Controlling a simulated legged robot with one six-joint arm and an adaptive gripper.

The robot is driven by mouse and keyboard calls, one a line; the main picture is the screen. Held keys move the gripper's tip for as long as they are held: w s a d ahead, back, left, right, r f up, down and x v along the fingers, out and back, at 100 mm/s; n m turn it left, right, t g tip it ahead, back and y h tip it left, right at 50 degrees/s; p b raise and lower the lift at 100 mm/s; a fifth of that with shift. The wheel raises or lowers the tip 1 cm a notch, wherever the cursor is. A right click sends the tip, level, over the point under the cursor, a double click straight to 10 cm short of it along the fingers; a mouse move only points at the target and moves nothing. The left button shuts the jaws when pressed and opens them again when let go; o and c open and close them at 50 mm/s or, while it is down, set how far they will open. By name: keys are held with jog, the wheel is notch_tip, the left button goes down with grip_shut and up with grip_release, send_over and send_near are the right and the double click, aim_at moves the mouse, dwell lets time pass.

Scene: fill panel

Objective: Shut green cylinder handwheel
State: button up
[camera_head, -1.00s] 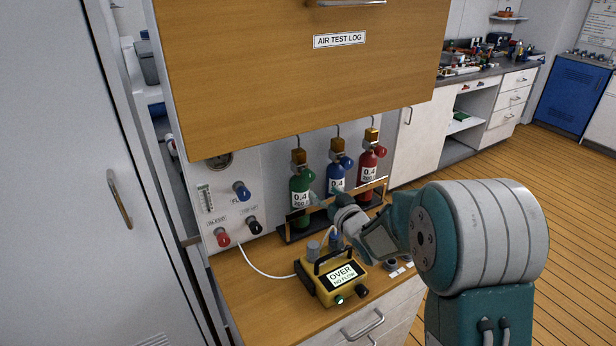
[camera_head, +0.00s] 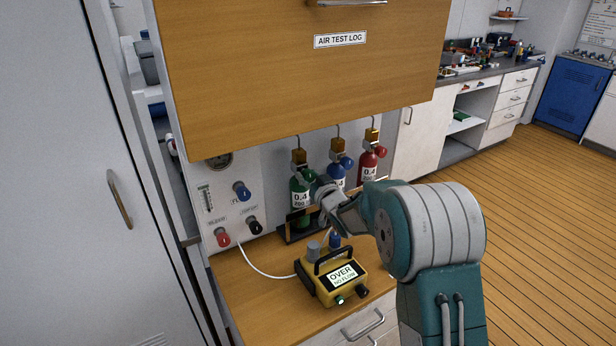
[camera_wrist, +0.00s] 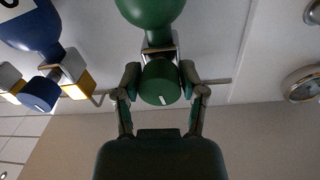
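The green cylinder (camera_head: 301,199) stands leftmost in the rack, labelled 0.4. Its green handwheel (camera_wrist: 160,84) is in the middle of the wrist view, with a white mark on its lower face. My gripper (camera_wrist: 160,80) has one finger on each side of this handwheel, very close to it. I cannot tell whether the fingers press on it. In the head view my gripper (camera_head: 316,184) is in front of the green and blue cylinders, and it partly hides the handwheel.
The blue cylinder (camera_head: 337,176) with its blue handwheel (camera_wrist: 40,93) stands just beside, and the red cylinder (camera_head: 368,165) is further right. A yellow meter (camera_head: 330,280) reading OVER sits on the counter below. The wooden cabinet (camera_head: 300,70) hangs above. A valve panel (camera_head: 215,215) is left.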

grip_shut()
jog(key=shift+m, duration=0.9)
jog(key=o, duration=0.8)
grip_release()
